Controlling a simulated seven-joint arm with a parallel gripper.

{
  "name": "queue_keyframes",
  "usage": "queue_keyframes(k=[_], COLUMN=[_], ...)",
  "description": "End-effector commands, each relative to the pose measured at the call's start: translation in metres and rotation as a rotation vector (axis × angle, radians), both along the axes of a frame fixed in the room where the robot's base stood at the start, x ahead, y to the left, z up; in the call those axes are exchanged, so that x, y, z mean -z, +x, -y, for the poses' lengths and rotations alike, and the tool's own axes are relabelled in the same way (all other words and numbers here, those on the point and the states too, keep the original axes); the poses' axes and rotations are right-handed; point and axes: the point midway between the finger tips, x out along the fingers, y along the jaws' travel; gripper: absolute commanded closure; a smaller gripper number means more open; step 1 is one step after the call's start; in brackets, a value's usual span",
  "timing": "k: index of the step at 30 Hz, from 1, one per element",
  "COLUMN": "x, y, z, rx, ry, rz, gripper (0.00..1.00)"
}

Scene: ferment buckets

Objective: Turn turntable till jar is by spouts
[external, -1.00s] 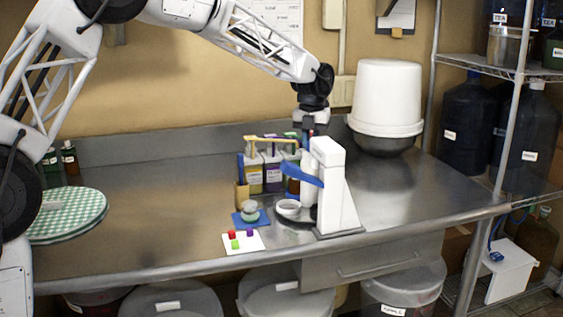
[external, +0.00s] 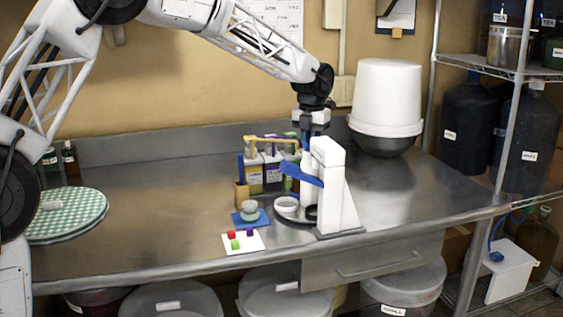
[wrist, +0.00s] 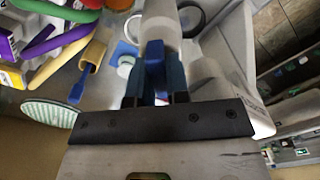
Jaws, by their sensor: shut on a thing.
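The white machine (external: 335,185) stands on the steel counter, with a broad blue lever (external: 302,173) on its left side. At its foot is a dark round turntable (external: 283,219) bearing a white ring-shaped piece (external: 287,203), also in the wrist view (wrist: 132,28). An upright white cylinder (wrist: 160,20) rises beside the ring; I cannot tell which piece is the jar. My gripper (wrist: 155,88) points down behind the machine's top and is shut on a narrow blue piece (wrist: 155,58) over the cylinder. Its fingertips are partly hidden in the external view.
Labelled bottles with coloured spouts (external: 272,142) stand close behind and left. A small lidded pot (external: 249,209) sits on a blue mat, near a white card with coloured cubes (external: 243,241). A white bucket (external: 388,95) stands at the back right. The left counter is mostly clear.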

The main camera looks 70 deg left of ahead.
Motion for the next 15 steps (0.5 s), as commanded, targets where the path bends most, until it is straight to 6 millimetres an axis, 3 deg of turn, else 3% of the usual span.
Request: queue_keyframes(k=[3, 4, 8, 15], x=[-0.0007, -0.0007, -0.0005, -0.0003], y=[0.0002, 0.0002, 0.0001, 0.0001], z=[-0.0006, -0.0006, -0.0004, -0.0001], rx=[-0.001, -0.001, -0.001, -0.001], ry=[0.001, 0.001, 0.001, 0.001], rz=[0.001, 0.001, 0.001, 0.001], gripper=[1.0, 0.8, 0.6, 0.58])
